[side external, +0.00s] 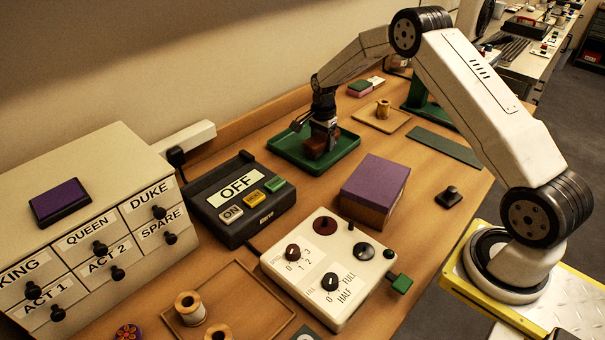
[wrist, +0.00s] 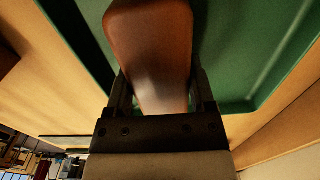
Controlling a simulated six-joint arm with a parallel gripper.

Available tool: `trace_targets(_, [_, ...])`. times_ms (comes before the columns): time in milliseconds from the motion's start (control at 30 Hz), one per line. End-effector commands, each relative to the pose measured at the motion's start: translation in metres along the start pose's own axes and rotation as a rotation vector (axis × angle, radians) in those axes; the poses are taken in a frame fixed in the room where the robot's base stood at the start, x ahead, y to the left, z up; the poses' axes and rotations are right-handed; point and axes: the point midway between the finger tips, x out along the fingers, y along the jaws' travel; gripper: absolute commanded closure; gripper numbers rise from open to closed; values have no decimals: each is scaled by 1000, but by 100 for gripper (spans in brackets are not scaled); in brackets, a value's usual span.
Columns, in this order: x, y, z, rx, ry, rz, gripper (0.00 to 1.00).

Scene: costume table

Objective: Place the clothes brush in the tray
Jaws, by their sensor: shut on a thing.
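The clothes brush (side external: 315,147) shows as a small reddish-brown block under my gripper (side external: 323,138). In the wrist view the brush (wrist: 151,45) is a smooth brown wooden body between the two fingers of my gripper (wrist: 160,95). My gripper is shut on it. The green tray (side external: 345,165) lies below and around it on the table, and its green floor and rim (wrist: 250,60) also show in the wrist view. The brush is over the inside of the tray. I cannot tell whether it touches the tray floor.
A purple-topped box (side external: 375,185) stands just in front of the tray. A black OFF panel (side external: 240,200) is to its left, and a wooden spool tray (side external: 381,117) behind right. A cream dial box (side external: 330,265) stands nearer. The drawer cabinet (side external: 100,215) is at far left.

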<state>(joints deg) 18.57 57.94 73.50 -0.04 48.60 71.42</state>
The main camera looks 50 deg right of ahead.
Motion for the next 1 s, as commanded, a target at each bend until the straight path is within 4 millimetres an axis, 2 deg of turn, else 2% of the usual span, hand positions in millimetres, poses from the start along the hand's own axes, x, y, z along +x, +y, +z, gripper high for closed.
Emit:
trace_targets(400, [3,0,0,0,1,-2,93])
trace_targets(433, [3,0,0,0,0,-1,27])
trace_targets(500, [3,0,0,0,0,-1,5])
trace_targets(533, [3,0,0,0,0,-1,0])
trace_targets(833, [2,0,0,0,0,-1,0])
trace_targets(1000, [-6,0,0,0,0,-1,0])
